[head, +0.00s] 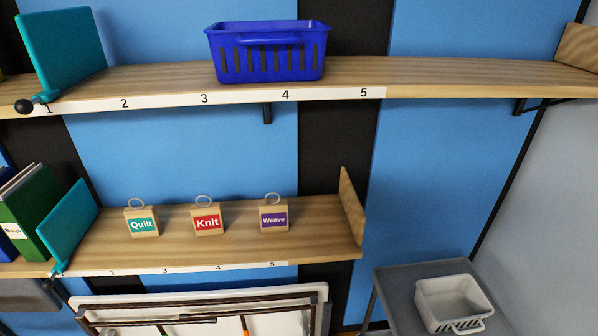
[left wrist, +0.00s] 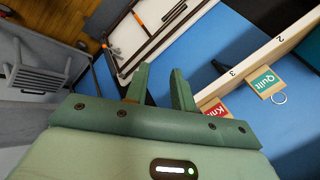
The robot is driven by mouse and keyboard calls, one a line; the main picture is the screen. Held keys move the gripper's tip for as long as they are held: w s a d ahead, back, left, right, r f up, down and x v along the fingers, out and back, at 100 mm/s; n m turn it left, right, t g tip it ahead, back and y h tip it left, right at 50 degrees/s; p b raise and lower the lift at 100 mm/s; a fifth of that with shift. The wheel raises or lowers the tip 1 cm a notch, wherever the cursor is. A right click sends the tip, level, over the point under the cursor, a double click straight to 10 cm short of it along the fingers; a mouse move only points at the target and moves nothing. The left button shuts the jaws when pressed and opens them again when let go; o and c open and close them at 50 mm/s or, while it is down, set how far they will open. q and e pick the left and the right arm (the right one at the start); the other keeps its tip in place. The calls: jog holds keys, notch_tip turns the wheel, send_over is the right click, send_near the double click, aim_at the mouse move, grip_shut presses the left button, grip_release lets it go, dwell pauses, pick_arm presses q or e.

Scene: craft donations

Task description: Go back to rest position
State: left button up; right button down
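My left gripper (left wrist: 160,88) shows in the left wrist view with its two green fingers apart and nothing between them. It is off the lower shelf, with the Quilt block (left wrist: 263,82) and the Knit block (left wrist: 215,108) to its right in that view. Neither gripper is in the head view. In the head view the Quilt block (head: 142,222), the Knit block (head: 208,219) and the Weave block (head: 273,217) stand upright in a row on the lower shelf (head: 318,229), each with a ring on top.
A blue basket (head: 268,52) stands on the upper shelf (head: 160,78). Teal bookends (head: 62,48) are at the left of both shelves; books (head: 32,205) stand at lower left. A white basket (head: 453,302) sits on a grey cart (head: 402,290). A folded table (head: 200,310) leans below.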

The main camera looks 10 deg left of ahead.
pick_arm(q)
notch_tip(320, 180, down, 21)
jog(key=s+d+g+h+b, duration=0.1)
jog(key=s+d+g+b, duration=0.15)
jog(key=b, duration=0.45)
jog(key=s+f+n+g+b, duration=0.1)
jog(key=s+f+b, duration=0.4)
jog(key=f, duration=0.6)
jog(key=s+f+n+h+b, duration=0.1)
jog(key=s+f+b, duration=0.4)
jog(key=s+f, duration=0.4)
jog(key=s+f+n+g+h+b, duration=0.1)
jog(key=s+f+b, duration=0.5)
jog(key=f, duration=0.9)
jog(key=shift+s+f+g, duration=0.25)
jog(key=shift+s+g, duration=0.1)
jog(key=shift+s, duration=0.15)
jog(key=shift+d, duration=0.1)
